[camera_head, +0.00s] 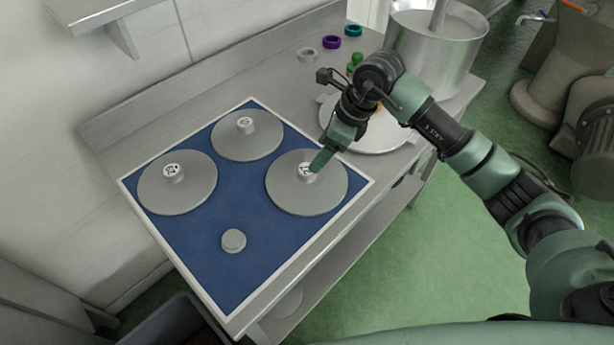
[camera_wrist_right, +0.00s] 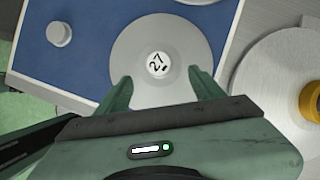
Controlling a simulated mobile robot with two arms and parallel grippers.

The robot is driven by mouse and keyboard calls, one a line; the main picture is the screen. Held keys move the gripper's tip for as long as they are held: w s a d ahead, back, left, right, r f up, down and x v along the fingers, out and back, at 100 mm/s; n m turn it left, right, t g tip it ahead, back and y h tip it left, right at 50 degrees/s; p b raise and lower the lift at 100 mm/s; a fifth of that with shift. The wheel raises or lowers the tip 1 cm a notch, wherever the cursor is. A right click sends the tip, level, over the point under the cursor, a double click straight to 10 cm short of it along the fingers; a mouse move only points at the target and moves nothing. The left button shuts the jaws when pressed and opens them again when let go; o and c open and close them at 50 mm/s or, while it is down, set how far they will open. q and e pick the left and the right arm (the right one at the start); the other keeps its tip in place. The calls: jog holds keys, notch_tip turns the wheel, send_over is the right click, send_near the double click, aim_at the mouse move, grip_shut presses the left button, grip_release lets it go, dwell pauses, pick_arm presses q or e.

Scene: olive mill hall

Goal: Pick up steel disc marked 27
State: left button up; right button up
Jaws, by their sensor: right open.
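The steel disc marked 27 (camera_wrist_right: 128,50) lies flat on the blue mat, and its raised hub (camera_wrist_right: 158,65) carries the number. In the head view this disc (camera_head: 330,190) is the right one of three similar discs. My right gripper (camera_head: 318,163) is above it, close to the hub. One finger hides part of the hub in the head view. My left gripper is not in view.
Two other hubbed discs, one at the left (camera_head: 160,195) and one at the back (camera_head: 225,143), share the blue mat (camera_head: 205,240) with a small grey knob (camera_head: 233,240). A large disc (camera_head: 375,140) and a steel pot (camera_head: 440,45) stand right. Coloured rings (camera_head: 331,43) lie behind.

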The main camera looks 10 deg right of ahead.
aim_at(307, 175)
jog(key=p+x, duration=0.3)
jog(key=x, duration=0.3)
jog(key=shift+a+f, duration=0.2)
jog(key=shift+f, duration=0.05)
jog(key=shift+w+a+f, duration=0.1)
jog(key=shift+f, duration=0.3)
grip_shut()
